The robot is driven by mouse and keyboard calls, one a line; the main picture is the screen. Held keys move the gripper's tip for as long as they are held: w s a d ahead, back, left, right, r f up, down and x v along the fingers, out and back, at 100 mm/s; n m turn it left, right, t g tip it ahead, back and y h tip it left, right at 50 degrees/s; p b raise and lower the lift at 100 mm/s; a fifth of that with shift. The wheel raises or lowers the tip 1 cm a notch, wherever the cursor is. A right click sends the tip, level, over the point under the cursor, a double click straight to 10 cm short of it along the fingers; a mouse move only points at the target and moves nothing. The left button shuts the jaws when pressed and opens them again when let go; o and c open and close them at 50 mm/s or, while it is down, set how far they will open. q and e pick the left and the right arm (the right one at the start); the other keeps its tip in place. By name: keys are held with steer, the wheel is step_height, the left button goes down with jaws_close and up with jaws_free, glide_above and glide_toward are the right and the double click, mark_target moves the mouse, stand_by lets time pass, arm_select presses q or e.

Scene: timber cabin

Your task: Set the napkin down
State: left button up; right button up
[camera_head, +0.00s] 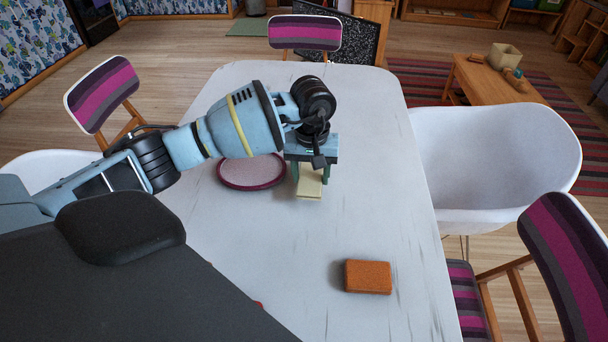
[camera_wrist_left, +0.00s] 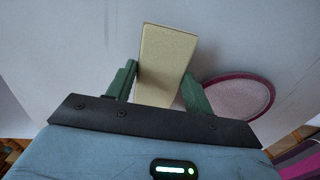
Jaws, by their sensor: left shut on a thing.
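The napkin (camera_head: 309,187) is a pale yellow, folded rectangle, seen over the white table (camera_head: 370,230). It also shows in the left wrist view (camera_wrist_left: 164,62), between the green fingers. My left gripper (camera_head: 310,175) is shut on the napkin, with one finger on each side of it. The fingers point down at the table. I cannot tell whether the napkin touches the table top. My right gripper is not in view.
A round plate (camera_head: 251,172) with a dark pink rim lies just left of the gripper. An orange block (camera_head: 368,276) lies near the front right. Chairs, including a white one (camera_head: 490,160), surround the table. The table's right side is mostly clear.

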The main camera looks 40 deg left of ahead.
mark_target(305, 171)
arm_select(q)
steer(key=shift+w+a, duration=0.2)
steer(key=shift+a, duration=0.25)
steer(key=shift+w+a, duration=0.2)
steer(key=shift+a, duration=0.25)
steer(key=f, duration=0.3)
steer(key=shift+w+a+f, duration=0.15)
steer(key=shift+a+f, duration=0.15)
steer(key=shift+a, duration=0.05)
steer(key=shift+f, duration=0.2)
steer(key=o, duration=1)
steer(key=shift+c, duration=0.2)
steer(key=shift+r, duration=0.1)
